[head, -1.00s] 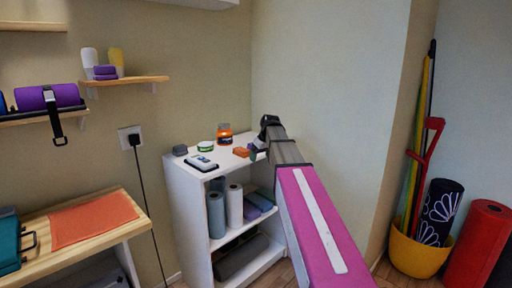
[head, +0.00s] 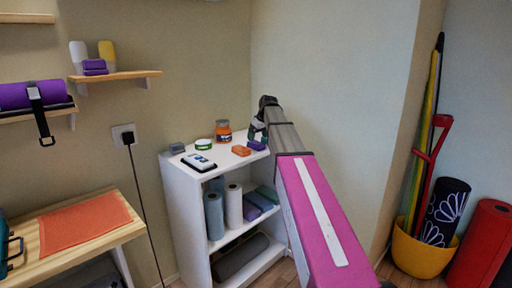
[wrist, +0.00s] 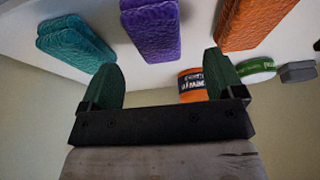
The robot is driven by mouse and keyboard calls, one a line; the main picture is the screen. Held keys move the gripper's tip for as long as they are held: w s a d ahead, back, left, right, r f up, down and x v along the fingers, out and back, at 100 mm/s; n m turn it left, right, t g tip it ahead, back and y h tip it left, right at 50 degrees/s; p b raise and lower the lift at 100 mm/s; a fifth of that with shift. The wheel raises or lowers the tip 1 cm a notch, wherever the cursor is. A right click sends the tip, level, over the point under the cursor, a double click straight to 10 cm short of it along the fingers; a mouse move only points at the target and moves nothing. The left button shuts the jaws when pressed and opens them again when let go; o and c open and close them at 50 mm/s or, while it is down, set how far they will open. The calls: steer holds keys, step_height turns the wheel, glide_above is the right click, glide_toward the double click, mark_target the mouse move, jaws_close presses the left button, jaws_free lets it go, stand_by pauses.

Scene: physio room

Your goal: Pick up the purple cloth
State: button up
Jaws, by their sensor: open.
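The purple cloth (head: 257,145) lies folded on top of the white shelf unit, just right of an orange cloth (head: 241,151). It also shows in the wrist view (wrist: 151,30), between a teal cloth (wrist: 75,42) and the orange cloth (wrist: 255,22). My gripper (wrist: 163,82) is open and empty. Its two dark green fingers are apart, and the purple cloth lies beyond the fingertips, in line with the gap between them. In the head view, my gripper (head: 257,132) is above and close to the purple cloth, and the teal cloth is not clearly seen there.
The top of the shelf unit (head: 180,172) also holds an orange jar (head: 224,132), a green-and-white roll (head: 204,144), a grey block (head: 177,148) and a white device (head: 199,162). Rolled towels (head: 233,206) stand below. A wall shelf (head: 135,75) carries another purple folded item (head: 94,66).

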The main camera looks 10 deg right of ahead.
mark_target(256, 142)
steer(key=shift+x, duration=2.5)
steer(key=shift+d+f, duration=0.15)
steer(key=shift+f, duration=0.05)
steer(key=c, duration=1)
